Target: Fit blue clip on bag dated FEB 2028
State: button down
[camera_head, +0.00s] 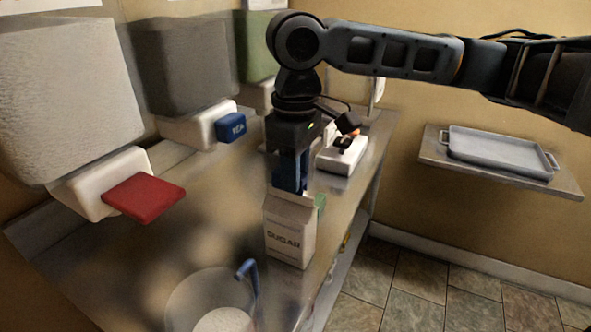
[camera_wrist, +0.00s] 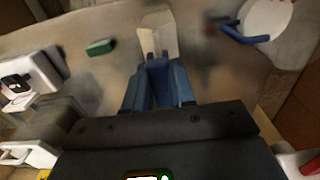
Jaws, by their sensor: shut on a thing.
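A pale carton-like bag (camera_head: 290,230) marked SUGAR stands upright on the counter; no date is readable on it. My gripper (camera_head: 290,188) points straight down just above its folded top. Its jaws are shut on a dark blue piece, seemingly the blue clip (camera_wrist: 158,82), mostly hidden between the blue fingers. In the wrist view the bag's top (camera_wrist: 157,32) lies just beyond the fingertips. I cannot tell whether the clip touches the bag.
A green block (camera_wrist: 101,47) lies near the bag. A clear round container (camera_head: 205,295) with a blue handle (camera_head: 250,275) stands in front. Dispensers with a red flap (camera_head: 143,197) and a blue TEA flap (camera_head: 231,127) line the left wall. A white device (camera_head: 342,155) stands behind.

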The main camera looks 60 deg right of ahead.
jog(key=shift+f, duration=1.05)
dwell(2.4)
jog(key=shift+c, duration=1.5)
grip_release()
jog(key=shift+r, duration=0.15)
jog(key=shift+r+p, duration=2.25)
jog(key=shift+r, duration=1.1)
